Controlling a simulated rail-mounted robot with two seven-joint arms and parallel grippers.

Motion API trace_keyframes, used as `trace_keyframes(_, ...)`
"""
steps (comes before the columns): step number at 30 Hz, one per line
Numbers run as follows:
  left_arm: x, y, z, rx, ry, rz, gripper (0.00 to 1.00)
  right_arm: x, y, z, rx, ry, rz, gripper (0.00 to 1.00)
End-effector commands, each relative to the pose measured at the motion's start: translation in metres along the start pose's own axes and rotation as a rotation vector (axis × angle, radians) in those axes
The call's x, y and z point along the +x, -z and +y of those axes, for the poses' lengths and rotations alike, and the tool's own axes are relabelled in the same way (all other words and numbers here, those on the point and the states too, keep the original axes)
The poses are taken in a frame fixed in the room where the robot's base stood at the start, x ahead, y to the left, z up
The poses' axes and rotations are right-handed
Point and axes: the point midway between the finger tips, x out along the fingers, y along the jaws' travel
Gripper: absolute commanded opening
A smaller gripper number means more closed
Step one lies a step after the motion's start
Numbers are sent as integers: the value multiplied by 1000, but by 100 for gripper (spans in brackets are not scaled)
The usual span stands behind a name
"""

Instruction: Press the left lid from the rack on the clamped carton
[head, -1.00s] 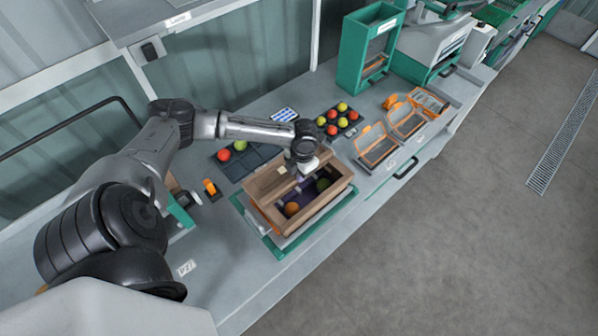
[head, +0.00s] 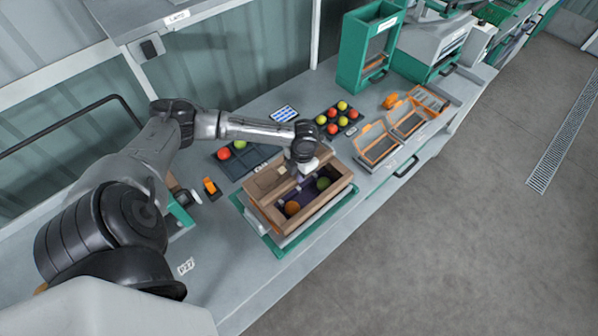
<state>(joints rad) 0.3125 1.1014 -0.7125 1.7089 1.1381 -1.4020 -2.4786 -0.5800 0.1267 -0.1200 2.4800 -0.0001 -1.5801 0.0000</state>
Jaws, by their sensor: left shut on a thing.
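My left gripper (head: 304,171) points down over the middle of the carton and is shut on a brown lid (head: 272,181), its fingertips mostly hidden by the wrist. The lid lies over or just above the carton; I cannot tell whether it is seated. An orange tomato (head: 292,208) and a green one (head: 323,183) show in the opening. My right gripper is out of view.
A dark tray (head: 232,168) with tomatoes lies behind the carton, and a fuller one (head: 337,119) lies behind to the right. Orange-edged frames (head: 376,146) stand right of the carton. A green stand (head: 366,48) is at the back. An orange-topped item (head: 210,187) is left.

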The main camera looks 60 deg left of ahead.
Motion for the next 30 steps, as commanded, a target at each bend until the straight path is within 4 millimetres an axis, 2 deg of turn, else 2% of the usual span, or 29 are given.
trace_keyframes(4,2,0,0,0,0,0,0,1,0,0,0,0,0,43)
trace_keyframes(5,2,0,0,0,0,0,24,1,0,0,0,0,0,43)
trace_keyframes(13,1,0,0,0,0,0,49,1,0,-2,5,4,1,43)
trace_keyframes(18,1,0,0,0,0,0,50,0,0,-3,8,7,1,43)
trace_keyframes(24,2,0,0,0,0,0,33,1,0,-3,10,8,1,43)
trace_keyframes(30,2,0,0,0,0,0,33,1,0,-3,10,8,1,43)
